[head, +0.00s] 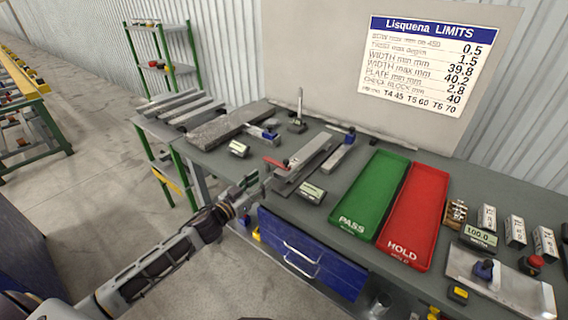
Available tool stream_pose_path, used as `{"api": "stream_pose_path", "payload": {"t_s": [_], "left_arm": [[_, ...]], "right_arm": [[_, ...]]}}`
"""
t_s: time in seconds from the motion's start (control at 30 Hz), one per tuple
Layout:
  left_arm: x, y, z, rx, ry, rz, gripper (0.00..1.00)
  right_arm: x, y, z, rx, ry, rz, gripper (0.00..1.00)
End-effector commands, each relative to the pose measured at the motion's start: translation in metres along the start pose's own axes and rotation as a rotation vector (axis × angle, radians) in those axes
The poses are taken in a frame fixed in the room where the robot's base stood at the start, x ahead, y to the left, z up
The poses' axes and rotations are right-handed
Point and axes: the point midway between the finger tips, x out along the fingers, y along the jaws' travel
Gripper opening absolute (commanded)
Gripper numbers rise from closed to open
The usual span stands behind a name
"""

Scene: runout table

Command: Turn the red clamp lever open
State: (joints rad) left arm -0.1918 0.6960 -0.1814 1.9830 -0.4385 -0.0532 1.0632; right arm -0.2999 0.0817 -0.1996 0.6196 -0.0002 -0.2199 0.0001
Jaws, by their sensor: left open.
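The red clamp lever (275,163) is on the near left end of a grey metal fixture (303,162) on the table. It points out to the left from a dark pivot. My left gripper (256,184) is open and empty, just in front of the table's front edge, below and a little left of the lever in the picture. It looks apart from the lever, though the exact gap is hard to judge. My right gripper is not in view.
A small gauge display (311,192) stands right of the gripper, and another display (239,148) is to the left. A green PASS tray (352,226) and a red HOLD tray (405,252) lie to the right. A blue drawer (310,255) is below the tabletop.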

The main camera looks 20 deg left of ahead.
Motion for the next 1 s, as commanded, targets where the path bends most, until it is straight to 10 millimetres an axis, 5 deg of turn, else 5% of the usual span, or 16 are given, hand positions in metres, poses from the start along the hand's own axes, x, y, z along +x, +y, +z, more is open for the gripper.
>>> {"api": "stream_pose_path", "payload": {"t_s": [1.0], "left_arm": [[0.053, 0.000, -0.001, 0.001, 0.001, 0.000, 0.44]], "right_arm": [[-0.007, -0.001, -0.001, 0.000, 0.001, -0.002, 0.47]]}}
